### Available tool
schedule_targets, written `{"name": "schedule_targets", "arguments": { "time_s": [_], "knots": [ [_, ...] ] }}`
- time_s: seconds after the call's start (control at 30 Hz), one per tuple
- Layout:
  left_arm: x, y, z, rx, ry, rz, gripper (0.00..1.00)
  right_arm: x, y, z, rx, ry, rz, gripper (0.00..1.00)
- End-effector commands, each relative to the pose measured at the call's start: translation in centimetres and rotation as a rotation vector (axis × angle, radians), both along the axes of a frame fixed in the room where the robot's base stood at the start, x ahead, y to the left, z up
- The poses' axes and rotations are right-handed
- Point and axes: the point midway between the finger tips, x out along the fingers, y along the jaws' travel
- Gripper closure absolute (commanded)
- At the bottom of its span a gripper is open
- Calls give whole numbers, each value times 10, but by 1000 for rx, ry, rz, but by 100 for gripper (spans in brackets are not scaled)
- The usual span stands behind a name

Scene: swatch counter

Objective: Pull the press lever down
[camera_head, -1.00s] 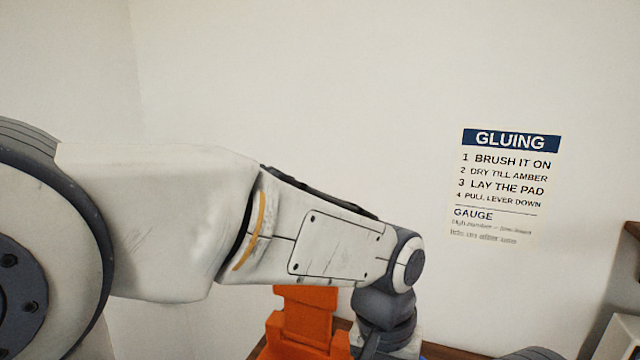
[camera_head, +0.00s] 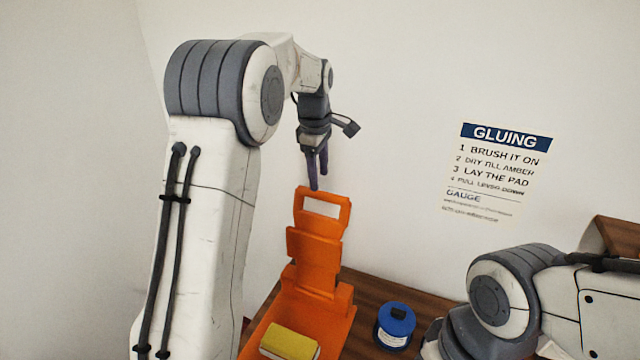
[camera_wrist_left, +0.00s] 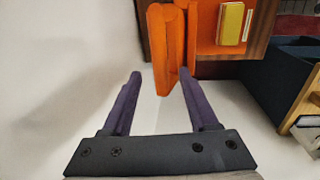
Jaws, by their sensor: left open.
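The orange press (camera_head: 345,298) stands on the wooden counter. Its lever (camera_head: 316,246) stands upright with a slotted handle at the top. A yellow pad (camera_head: 290,341) lies on the press bed. My left gripper (camera_head: 318,184) is open, pointing down, with its purple fingertips just above the handle's top edge. In the left wrist view the lever's handle end (camera_wrist_left: 166,48) appears in the gap between the open fingers (camera_wrist_left: 161,74), and nothing is gripped. How far the handle sits below the tips is hard to tell. My right arm shows at the lower right; its gripper is outside the view.
A blue-lidded pot (camera_head: 394,325) stands on the counter right of the press. A gluing sign (camera_head: 494,170) hangs on the wall. In the left wrist view a dark blue bin (camera_wrist_left: 285,75) stands right of the press. The wall is close behind the lever.

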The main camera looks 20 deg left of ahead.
Motion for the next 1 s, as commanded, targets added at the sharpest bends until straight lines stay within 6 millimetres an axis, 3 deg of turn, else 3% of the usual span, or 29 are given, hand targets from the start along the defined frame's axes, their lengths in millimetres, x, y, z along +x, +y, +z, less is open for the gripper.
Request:
{"name": "schedule_targets", "arguments": {
  "time_s": [0.3, 0.67, 0.77, 0.83, 1.0],
  "knots": [
    [6, -1, -44, -1, 2, -2, 40, 0, 0, 18, 0, 0, -2, 100],
    [7, -1, -52, 0, -1, -3, 40, 0, 0, 19, 0, 0, -2, 100],
    [7, -1, -52, 0, -1, -3, 71, 0, 0, 19, 0, 0, -2, 100],
    [7, -1, -52, 0, -1, -3, 98, 0, 0, 19, 0, 0, -2, 100],
    [6, -1, -52, 0, -1, -2, 100, 0, 0, 19, 1, -1, -2, 100]
  ]
}}
